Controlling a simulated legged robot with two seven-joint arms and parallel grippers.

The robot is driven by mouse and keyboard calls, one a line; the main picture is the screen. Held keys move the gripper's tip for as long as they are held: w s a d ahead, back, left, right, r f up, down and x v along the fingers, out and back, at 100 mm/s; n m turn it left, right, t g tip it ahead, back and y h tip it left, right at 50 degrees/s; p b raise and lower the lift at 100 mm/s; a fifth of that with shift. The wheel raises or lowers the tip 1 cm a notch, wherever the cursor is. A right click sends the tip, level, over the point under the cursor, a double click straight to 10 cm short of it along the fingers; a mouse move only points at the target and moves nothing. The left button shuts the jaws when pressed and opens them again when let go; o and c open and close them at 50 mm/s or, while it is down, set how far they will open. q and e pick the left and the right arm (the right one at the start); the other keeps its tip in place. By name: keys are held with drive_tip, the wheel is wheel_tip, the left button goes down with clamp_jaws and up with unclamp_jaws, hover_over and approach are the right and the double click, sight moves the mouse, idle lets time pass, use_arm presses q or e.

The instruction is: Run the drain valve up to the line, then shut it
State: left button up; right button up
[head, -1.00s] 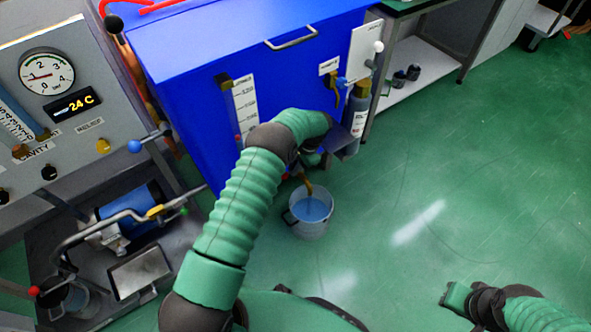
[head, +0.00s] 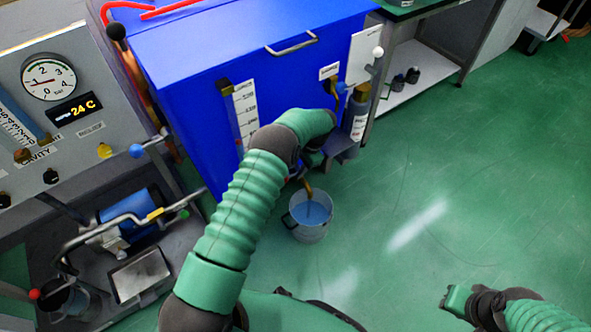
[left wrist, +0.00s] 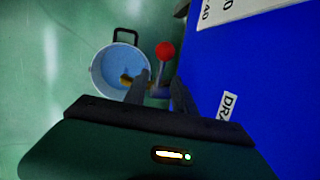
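The drain valve's red knob (left wrist: 165,51) stands beyond my left fingertips in the left wrist view, on a short stem partly hidden by the fingers. My left gripper (left wrist: 161,82) is open, its two fingers apart on either side of the stem; contact cannot be told. A "DRA…" label (left wrist: 228,105) is on the blue tank beside it. A brass spout (head: 308,188) points into a metal bucket (head: 310,232) holding blue liquid. The bucket also shows in the left wrist view (left wrist: 100,84); no line is clear in it. My right gripper (head: 446,302) hangs over the floor, its fingers unclear.
The blue tank (head: 200,110) carries a sight gauge (head: 246,112) and an upper valve with a blue knob (head: 340,87). A grey panel with a dial (head: 48,78) stands left. A white-shelved bench (head: 420,75) stands behind right. Green floor (head: 480,190) right of the bucket is clear.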

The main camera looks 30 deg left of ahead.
use_arm(q)
drive_tip(key=p+v, duration=0.4)
drive_tip(key=v, duration=1)
drive_tip(key=shift+r+p, duration=0.25)
drive_tip(key=shift+p, duration=0.1)
drive_tip(key=shift+w+d, duration=0.1)
